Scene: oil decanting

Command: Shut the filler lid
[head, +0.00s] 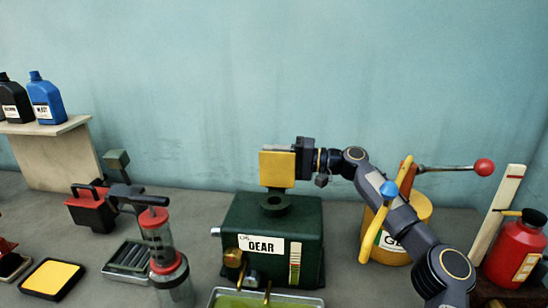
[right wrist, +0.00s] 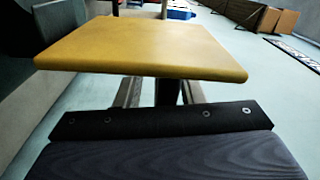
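My right gripper (head: 304,158) comes in from the right and is close beside and behind the lid. In the right wrist view the yellow lid (right wrist: 150,48) lies across the fingers and hides their tips. The visible finger parts are apart, with a dark post between them. I cannot tell whether they touch the lid. My left gripper is not in view.
A yellow drum (head: 410,232) with a red-knobbed lever (head: 484,167) stands behind my right arm. A pump (head: 163,240) and a metal tray (head: 128,262) are left of the tank. A tray of oil (head: 240,300) sits in front. A red can (head: 515,255) is far right.

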